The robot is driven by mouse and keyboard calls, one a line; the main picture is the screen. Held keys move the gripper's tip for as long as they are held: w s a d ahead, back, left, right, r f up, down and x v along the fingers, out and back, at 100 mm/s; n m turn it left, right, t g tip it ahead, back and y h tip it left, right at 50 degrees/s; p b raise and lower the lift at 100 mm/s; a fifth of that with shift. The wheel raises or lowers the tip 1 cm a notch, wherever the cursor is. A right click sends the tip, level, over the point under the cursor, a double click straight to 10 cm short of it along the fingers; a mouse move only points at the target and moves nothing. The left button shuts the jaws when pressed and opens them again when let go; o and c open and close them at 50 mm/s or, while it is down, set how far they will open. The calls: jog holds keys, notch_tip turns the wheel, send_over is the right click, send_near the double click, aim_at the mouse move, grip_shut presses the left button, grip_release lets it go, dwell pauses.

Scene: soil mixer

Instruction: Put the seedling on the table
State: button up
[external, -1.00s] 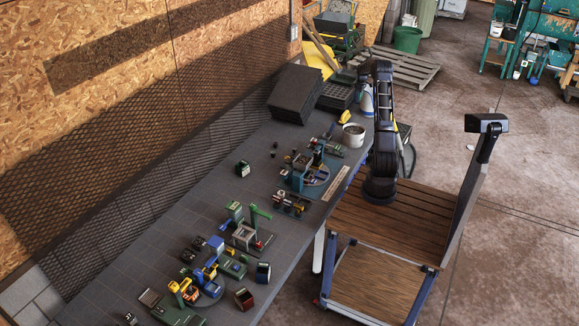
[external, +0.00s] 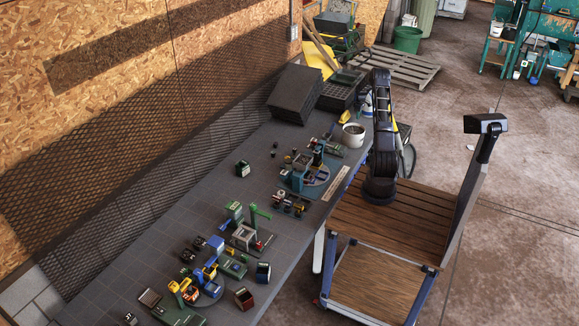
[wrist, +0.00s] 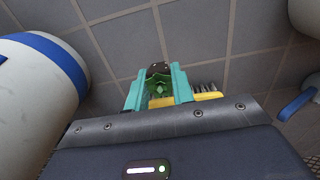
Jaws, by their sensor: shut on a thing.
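In the wrist view, my gripper (wrist: 158,88) has teal fingers shut on the seedling (wrist: 156,84). Its green leaves and dark soil plug (wrist: 158,69) show between the fingers. The grey tiled table (wrist: 115,45) lies beyond the fingertips; I cannot tell whether the plug touches it. The long worktable (external: 130,235) also shows in the external view, running along the wall. There my dark arm (external: 382,140) rises beside the table's far end, and the gripper and seedling cannot be made out.
In the wrist view, a yellow brush (wrist: 208,96) lies right of the fingers and a white, blue-banded container (wrist: 35,85) stands close left. In the external view, a white pot (external: 353,141) and black trays (external: 296,94) stand near the far end. Several small machines crowd the near table.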

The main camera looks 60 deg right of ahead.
jog(key=shift+f, duration=2.15)
jog(key=shift+f, duration=0.1)
jog(key=o, duration=1)
jog(key=shift+c, duration=0.2)
